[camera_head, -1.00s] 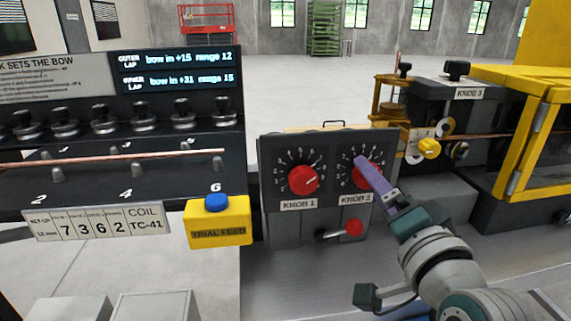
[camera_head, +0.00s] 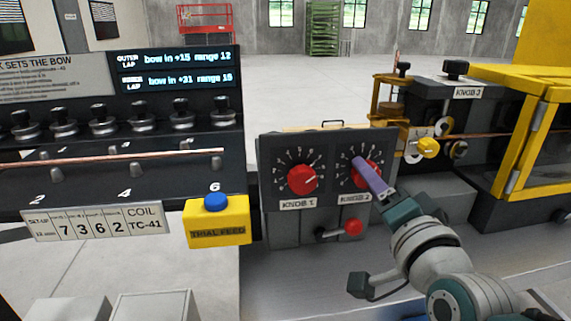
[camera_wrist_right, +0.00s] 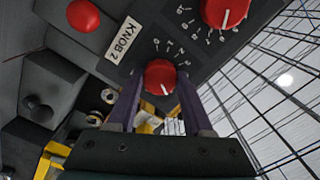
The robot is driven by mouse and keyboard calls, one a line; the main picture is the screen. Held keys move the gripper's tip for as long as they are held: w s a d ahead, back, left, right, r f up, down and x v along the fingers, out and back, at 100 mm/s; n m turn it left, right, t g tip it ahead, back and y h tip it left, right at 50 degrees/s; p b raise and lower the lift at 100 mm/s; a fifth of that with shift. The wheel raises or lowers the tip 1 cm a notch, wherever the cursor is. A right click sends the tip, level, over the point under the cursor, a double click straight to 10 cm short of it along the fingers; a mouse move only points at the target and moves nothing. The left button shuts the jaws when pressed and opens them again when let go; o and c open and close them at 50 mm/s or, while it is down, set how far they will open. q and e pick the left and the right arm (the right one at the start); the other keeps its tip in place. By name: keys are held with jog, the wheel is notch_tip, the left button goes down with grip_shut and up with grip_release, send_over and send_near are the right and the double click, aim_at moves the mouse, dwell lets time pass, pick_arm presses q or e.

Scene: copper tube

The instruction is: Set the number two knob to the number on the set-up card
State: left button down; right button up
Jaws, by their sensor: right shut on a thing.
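The number two knob (camera_head: 358,181) is a red round dial on the dark panel above a KNOB 2 label, partly hidden by my right gripper. My right gripper (camera_head: 359,164) has purple fingers and reaches it from the lower right. In the wrist view the red knob (camera_wrist_right: 160,76) sits between the fingertips of the right gripper (camera_wrist_right: 158,88), which is shut on it. Its white mark shows on the near side there; the number it points at is not readable. The set-up card (camera_head: 98,224) at the left reads 7 3 6 2, COIL TC-41. My left gripper is not in view.
Knob 1 (camera_head: 302,179) is just left on the same panel. A red-ended lever (camera_head: 353,227) sits below knob 2, near my right arm. A yellow trial feed box (camera_head: 218,222) with a blue button is further left.

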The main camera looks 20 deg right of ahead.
grip_shut()
jog(key=shift+n, duration=0.3)
jog(key=n+p, duration=0.1)
jog(key=n, duration=1.4)
jog(key=shift+n, duration=0.3)
dwell(0.3)
jog(key=o, duration=1)
grip_release()
